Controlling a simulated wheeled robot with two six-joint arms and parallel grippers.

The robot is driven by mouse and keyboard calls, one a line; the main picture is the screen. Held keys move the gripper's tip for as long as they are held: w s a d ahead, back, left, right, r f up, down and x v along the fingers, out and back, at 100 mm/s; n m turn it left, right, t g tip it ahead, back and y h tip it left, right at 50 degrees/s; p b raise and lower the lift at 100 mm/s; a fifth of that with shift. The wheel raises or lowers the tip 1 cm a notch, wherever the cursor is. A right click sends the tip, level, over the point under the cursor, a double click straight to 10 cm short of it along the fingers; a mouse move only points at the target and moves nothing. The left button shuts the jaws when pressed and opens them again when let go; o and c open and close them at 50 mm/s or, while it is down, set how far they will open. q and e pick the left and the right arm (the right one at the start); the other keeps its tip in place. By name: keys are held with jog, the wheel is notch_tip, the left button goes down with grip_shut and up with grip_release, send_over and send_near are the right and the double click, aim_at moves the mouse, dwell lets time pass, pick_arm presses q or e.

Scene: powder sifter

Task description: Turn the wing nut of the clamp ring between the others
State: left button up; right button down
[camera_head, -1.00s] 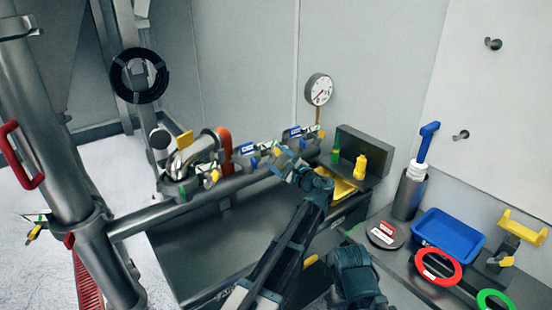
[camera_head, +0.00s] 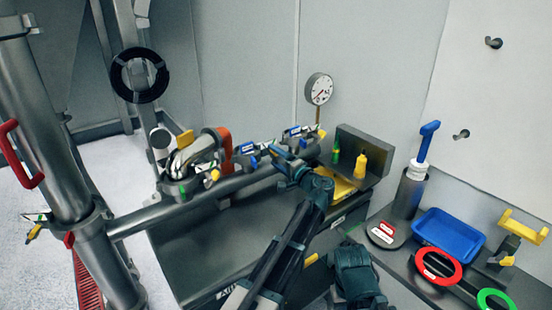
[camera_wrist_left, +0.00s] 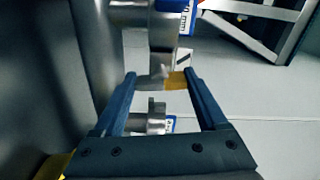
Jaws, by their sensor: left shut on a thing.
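Several clamp rings sit along the horizontal pipe. In the head view, one with a blue label (camera_head: 245,149) is left of my gripper and another with a blue label (camera_head: 292,131) is to its right. The ring between them is mostly hidden by my left gripper (camera_head: 281,156). In the left wrist view, the yellow wing nut (camera_wrist_left: 176,80) is between the blue fingertips of my left gripper (camera_wrist_left: 160,76), close to the right finger. The gripper is shut on it. Ring parts with blue labels show above and below it.
A pressure gauge (camera_head: 319,89) stands behind the pipe. A grey bin holds green and yellow bottles (camera_head: 360,166). At right are a blue tray (camera_head: 448,235), a red ring (camera_head: 438,266) and a green ring (camera_head: 495,300). A bent metal pipe (camera_head: 190,155) rises at left.

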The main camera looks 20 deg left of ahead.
pick_arm(q)
jog(key=n, duration=0.6)
jog(key=shift+f, duration=0.1)
jog(key=shift+n, duration=0.4)
dwell(0.3)
jog(key=o, duration=1.3)
